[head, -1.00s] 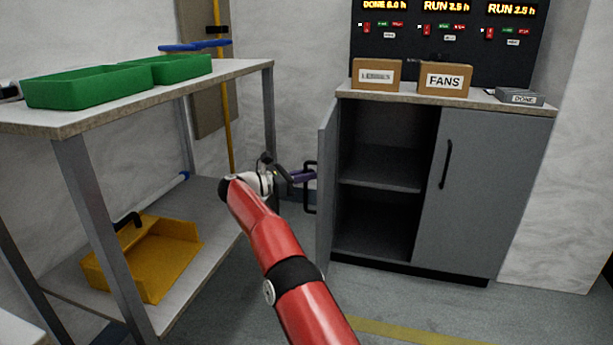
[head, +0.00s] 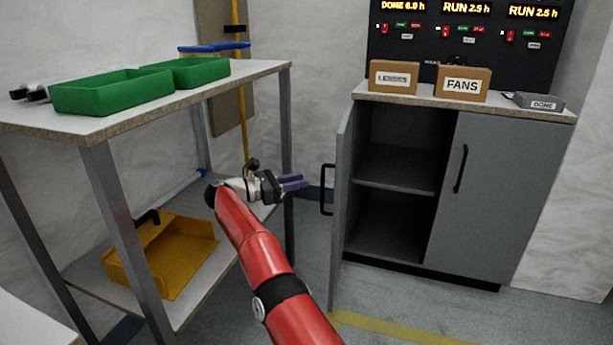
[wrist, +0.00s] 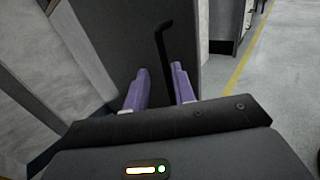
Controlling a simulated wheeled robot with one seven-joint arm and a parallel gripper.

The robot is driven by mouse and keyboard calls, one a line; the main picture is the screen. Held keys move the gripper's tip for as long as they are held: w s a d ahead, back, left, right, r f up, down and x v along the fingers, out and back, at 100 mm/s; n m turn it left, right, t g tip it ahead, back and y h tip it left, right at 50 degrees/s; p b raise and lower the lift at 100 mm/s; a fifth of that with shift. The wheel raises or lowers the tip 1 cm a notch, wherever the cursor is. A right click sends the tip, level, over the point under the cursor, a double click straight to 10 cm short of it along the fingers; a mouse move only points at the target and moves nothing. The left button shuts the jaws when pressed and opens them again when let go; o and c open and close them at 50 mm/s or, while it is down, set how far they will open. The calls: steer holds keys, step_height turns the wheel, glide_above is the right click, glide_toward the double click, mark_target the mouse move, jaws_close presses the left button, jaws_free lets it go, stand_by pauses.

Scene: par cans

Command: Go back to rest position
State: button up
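My gripper (head: 294,183) is in the middle of the head view, between the shelf table and the open cabinet door. Its two purple fingers (wrist: 158,86) stand apart in the wrist view with nothing between them. The open left door (head: 343,200) of the grey cabinet (head: 487,190) swings out toward me. Its black handle (head: 327,190) is to the right of my fingertips, with a gap between in the head view. In the wrist view the handle (wrist: 162,45) shows beyond the fingers. The cabinet's open left side shows a shelf and no objects.
A shelf table (head: 130,125) stands at the left with two green bins (head: 112,93) on top and a yellow dustpan (head: 165,262) below. Two cardboard boxes (head: 462,84) and a grey box (head: 540,103) sit on the cabinet top. Floor is clear near the yellow line (head: 400,329).

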steer(key=shift+a, duration=0.1)
steer(key=w+r+n+t+y+p, duration=0.15)
steer(key=r+n+t, duration=0.4)
steer(key=r, duration=0.55)
steer(key=w+r+n+t+y, duration=0.1)
steer(key=w+r+n+t, duration=0.35)
steer(key=r, duration=0.65)
steer(key=s+a+r+n+t+y+p, duration=0.1)
steer(key=s+r+n+t+y, duration=0.25)
steer(key=r+n+y, duration=0.5)
steer(key=s+a+r+n+t+y, duration=0.1)
steer(key=s+r+n+t+y, duration=0.3)
steer(key=n, duration=0.7)
steer(key=s+d+f+n+g+p, duration=0.1)
steer(key=s+d+f+n+g, duration=0.4)
steer(key=s, duration=1)
steer(key=s+d+f+n+g+y+p, duration=0.1)
steer(key=s+d+f+n+g, duration=0.4)
steer(key=s+f+n, duration=0.4)
steer(key=s+d+f+n+g+y+p, duration=0.1)
steer(key=s+d+f+n+g, duration=0.5)
steer(key=s+f, duration=0.9)
steer(key=s+n+g, duration=0.1)
steer(key=s, duration=0.6)
steer(key=shift+s+f, duration=0.15)
steer(key=shift+s, duration=0.2)
